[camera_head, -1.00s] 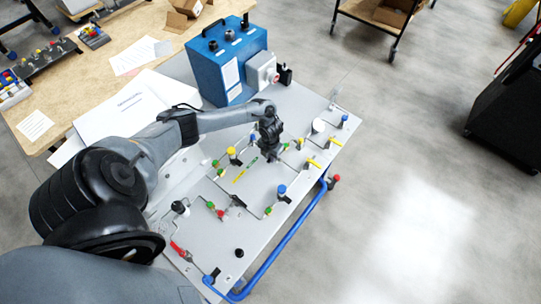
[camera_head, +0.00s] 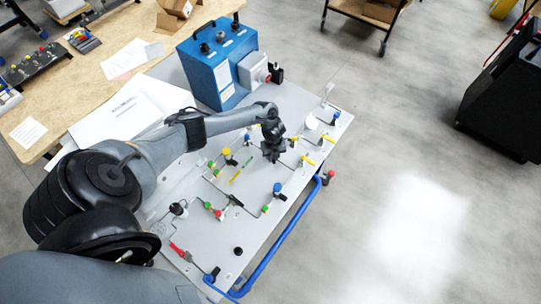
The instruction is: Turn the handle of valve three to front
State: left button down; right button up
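A grey panel (camera_head: 225,252) carries several small valves joined by thin pipes. Yellow handles (camera_head: 308,160) lie near its right side, a red handle (camera_head: 180,251) at the lower left and a dark handle (camera_head: 235,199) near the middle. I cannot read any numbers, so I cannot tell which is valve three. My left gripper (camera_head: 272,155) points down over the upper middle of the panel, close to small fittings there. Its fingers are small and dark; I cannot tell whether they are open or touch anything. My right gripper is not in view.
A blue box (camera_head: 217,62) stands at the panel's back. A blue rail (camera_head: 285,240) runs along its front right edge. A wooden table (camera_head: 120,30) with papers is at upper left. A black cabinet (camera_head: 500,105) stands far right; the floor between is clear.

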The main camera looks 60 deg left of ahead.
pick_arm(q)
jog(key=n, duration=0.2)
jog(key=w+n, duration=0.1)
jog(key=shift+w+d+n, duration=0.15)
jog(key=shift+w+n, duration=0.05)
jog(key=shift+n, duration=0.2)
jog(key=n, duration=0.1)
jog(key=w+n, duration=0.1)
jog(key=n, duration=0.1)
jog(key=shift+p, duration=0.4)
jog(key=shift+w+a+n, duration=0.15)
jog(key=shift+a+n, duration=0.05)
jog(key=shift+n, duration=0.2)
jog(key=c, duration=1.1)
grip_release()
jog(key=shift+r, duration=0.1)
jog(key=shift+r, duration=0.3)
notch_tip(320, 180, up, 10)
jog(key=shift+r+p, duration=0.1)
jog(key=shift+p, duration=0.95)
